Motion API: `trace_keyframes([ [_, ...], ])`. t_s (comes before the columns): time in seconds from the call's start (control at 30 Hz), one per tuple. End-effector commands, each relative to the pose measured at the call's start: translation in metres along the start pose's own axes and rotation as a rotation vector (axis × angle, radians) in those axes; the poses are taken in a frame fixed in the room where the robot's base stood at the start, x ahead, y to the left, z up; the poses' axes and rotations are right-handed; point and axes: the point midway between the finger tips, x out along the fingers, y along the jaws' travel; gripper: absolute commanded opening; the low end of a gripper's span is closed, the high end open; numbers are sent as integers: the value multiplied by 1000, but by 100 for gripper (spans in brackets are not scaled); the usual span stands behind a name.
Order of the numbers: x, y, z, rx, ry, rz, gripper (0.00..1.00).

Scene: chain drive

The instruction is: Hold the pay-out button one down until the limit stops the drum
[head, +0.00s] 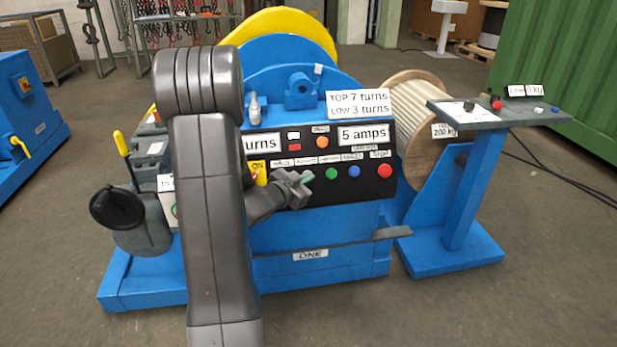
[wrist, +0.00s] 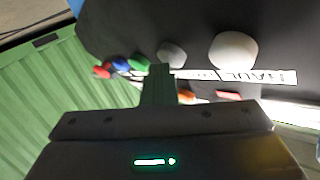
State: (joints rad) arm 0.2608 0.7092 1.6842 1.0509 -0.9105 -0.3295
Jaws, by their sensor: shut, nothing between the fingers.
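The blue winch one, with the plate ONE (head: 310,254), carries a black control panel (head: 348,189). My gripper (head: 307,177) is shut and empty, its green tips at the panel left of the green button (head: 331,173). In the wrist view the tips (wrist: 160,68) lie by a grey button (wrist: 172,53), between the green button (wrist: 139,62) and a larger pale button (wrist: 233,51) by the HAUL label (wrist: 262,76). I take the grey one as pay-out; its label is unreadable. I cannot tell whether the tips press it. The drum (head: 285,53) is behind the panel.
The panel also has a blue button (head: 354,171), a red button (head: 384,170) and an orange lamp (head: 322,142). My arm covers part of the turns display (head: 262,145). A rope reel (head: 418,105) stands right.

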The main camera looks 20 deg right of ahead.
Motion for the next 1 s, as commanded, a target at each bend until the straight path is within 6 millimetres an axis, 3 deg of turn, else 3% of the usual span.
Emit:
trace_keyframes([
  [0.77, -13, 10, -10, 0, 0, 0, 0],
  [1.0, -27, 19, -21, 0, 0, 0, 0],
])
